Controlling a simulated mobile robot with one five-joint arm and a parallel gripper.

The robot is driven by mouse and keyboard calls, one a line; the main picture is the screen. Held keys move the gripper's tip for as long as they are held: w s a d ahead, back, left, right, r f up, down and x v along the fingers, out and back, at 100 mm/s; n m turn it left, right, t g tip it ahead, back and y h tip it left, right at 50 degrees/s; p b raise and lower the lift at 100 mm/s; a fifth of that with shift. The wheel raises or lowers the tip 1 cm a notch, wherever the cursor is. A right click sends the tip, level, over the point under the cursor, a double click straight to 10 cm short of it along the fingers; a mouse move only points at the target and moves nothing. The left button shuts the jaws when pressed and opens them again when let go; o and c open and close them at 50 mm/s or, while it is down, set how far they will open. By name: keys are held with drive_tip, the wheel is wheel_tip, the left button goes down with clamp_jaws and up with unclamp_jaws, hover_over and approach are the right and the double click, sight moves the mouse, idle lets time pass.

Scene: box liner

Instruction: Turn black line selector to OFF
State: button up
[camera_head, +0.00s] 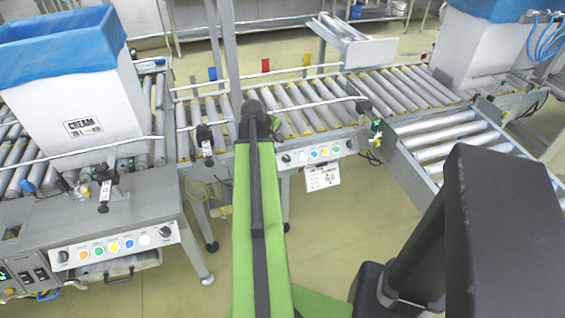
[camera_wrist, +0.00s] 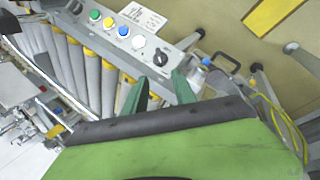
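The black line selector (camera_wrist: 161,57) is a round black knob at the end of a grey control panel in the wrist view, beside a white button (camera_wrist: 138,42). In the head view I take it to be the left knob (camera_head: 286,158) on the middle conveyor's panel. My gripper (camera_wrist: 160,77) has two green fingers spread apart and empty. In the wrist view the knob appears between and just beyond the fingertips; I see no clear contact. Its pointer direction and the OFF mark are too small to read. My arm hides the fingers in the head view.
Blue, yellow and green buttons line the same panel, with a white sheet (camera_head: 322,177) hanging below. A nearer left panel (camera_head: 115,246) has similar knobs and buttons. A blue-lined CREAM box (camera_head: 75,100) stands on the left rollers. A yellow cable (camera_wrist: 285,125) hangs near the panel.

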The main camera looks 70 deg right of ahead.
sight(284, 156)
drive_tip(key=b+x, duration=0.8)
drive_tip(key=x, duration=0.3)
drive_tip(key=shift+w+a, duration=0.1)
drive_tip(key=shift+r, duration=0.1)
clamp_jaws()
